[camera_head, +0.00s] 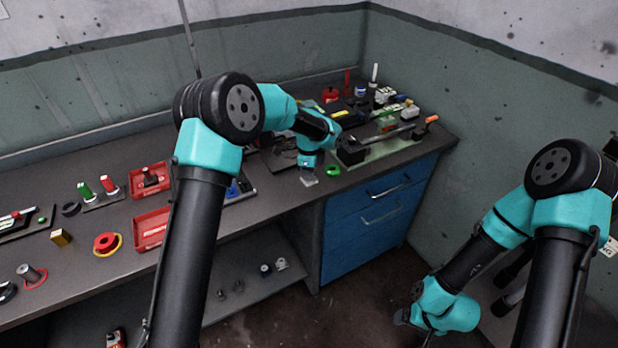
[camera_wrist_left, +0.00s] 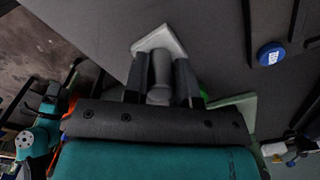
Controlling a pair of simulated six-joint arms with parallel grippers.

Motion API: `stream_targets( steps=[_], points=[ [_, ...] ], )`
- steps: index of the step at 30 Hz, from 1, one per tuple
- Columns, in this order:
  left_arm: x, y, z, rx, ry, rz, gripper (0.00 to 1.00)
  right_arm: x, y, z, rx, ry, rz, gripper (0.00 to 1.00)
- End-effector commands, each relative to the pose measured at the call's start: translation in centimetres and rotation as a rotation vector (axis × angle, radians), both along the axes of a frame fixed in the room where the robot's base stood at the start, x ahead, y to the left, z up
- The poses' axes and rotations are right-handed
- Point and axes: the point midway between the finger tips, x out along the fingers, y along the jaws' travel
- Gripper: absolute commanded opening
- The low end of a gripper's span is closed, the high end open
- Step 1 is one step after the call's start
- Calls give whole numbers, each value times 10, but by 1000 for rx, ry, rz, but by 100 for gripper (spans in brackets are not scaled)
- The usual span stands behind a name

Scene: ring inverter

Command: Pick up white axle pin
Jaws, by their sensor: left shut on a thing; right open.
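In the left wrist view, the white axle pin (camera_wrist_left: 159,72) is a pale grey-white shaft with a square white base (camera_wrist_left: 160,41), held between the two dark fingers of my left gripper (camera_wrist_left: 160,80). In the head view my left gripper (camera_head: 309,170) points down at the bench's front edge. The pale square base (camera_head: 309,181) shows below it; the shaft is hidden there. I cannot tell whether the base touches the bench. My right gripper (camera_head: 408,317) is low at the right, away from the bench, and empty.
A green ring (camera_head: 332,171) lies just right of the left gripper. A black fixture (camera_head: 350,152) stands behind it. A blue round cap (camera_wrist_left: 271,54) shows in the wrist view. Red trays (camera_head: 152,229) and small parts fill the left bench. Blue drawers (camera_head: 375,210) are below.

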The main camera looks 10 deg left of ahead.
Motion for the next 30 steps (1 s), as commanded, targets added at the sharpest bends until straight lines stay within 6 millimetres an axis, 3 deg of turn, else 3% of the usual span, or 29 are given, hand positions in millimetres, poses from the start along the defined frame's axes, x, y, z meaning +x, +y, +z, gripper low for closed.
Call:
stream_targets(
  steps=[14,24,30],
  points=[
    [0,0,5,0,-2,0,0,0,0,0,0,0,0,78],
    [1,0,38,-1,-4,1,0,0,0,0,0,0,0,78],
    [-23,-5,39,1,0,-2,0,0,0,0,0,0,0,78]
  ],
)
